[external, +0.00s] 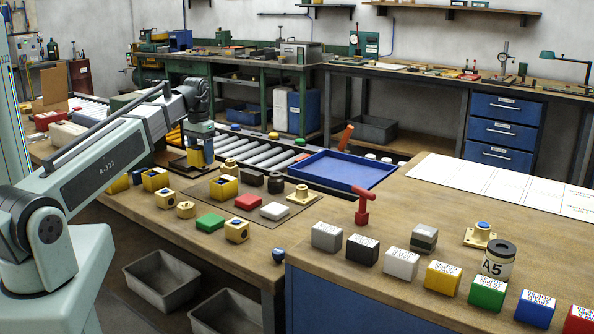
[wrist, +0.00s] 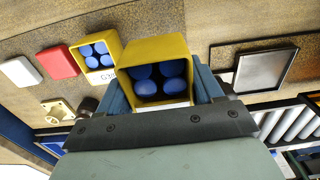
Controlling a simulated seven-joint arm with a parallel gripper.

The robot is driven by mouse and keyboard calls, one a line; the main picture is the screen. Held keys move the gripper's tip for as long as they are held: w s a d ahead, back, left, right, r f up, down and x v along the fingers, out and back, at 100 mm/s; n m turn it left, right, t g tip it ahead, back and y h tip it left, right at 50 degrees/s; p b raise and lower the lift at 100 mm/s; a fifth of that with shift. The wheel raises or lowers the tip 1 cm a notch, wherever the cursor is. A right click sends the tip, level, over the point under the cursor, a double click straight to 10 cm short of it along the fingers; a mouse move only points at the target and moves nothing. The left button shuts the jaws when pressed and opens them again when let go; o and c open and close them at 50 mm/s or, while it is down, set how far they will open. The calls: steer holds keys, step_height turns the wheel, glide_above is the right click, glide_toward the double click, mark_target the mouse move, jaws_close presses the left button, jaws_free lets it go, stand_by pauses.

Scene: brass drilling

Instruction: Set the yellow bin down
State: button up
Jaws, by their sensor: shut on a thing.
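My gripper (external: 201,152) points down near the dark brown tray (external: 178,167) on the left bench. In the wrist view its blue fingers (wrist: 160,88) are on either side of a yellow bin (wrist: 178,46), shut on it. The bin holds several blue round-topped pieces (wrist: 172,84). In the external view the fingers largely hide this bin, and I cannot tell its exact height above the bench. A second yellow bin (external: 224,187) with blue pieces stands on the grey mat; it also shows in the wrist view (wrist: 83,62), left of the held one.
A red block (external: 248,202), a white block (external: 274,211) and a brass flanged part (external: 301,196) are near the second bin. More yellow blocks (external: 155,179) and a green block (external: 210,222) lie in front. A roller conveyor (external: 262,154) with a blue tray (external: 343,170) runs behind.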

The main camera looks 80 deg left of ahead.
steer(key=shift+r, duration=0.7)
steer(key=w+d+r+m, duration=0.1)
steer(key=w+d+m, duration=0.2)
steer(key=w+d, duration=0.75)
steer(key=w+d+r+m, duration=0.15)
steer(key=w+d, duration=0.55)
steer(key=w, duration=0.7)
step_height(320, 180, up, 5)
steer(key=m, duration=1.4)
glide_above(409, 208)
steer(key=shift+n, duration=0.25)
steer(key=shift+f, duration=4.8)
steer(key=shift+f, duration=0.1)
steer(key=o, duration=1.1)
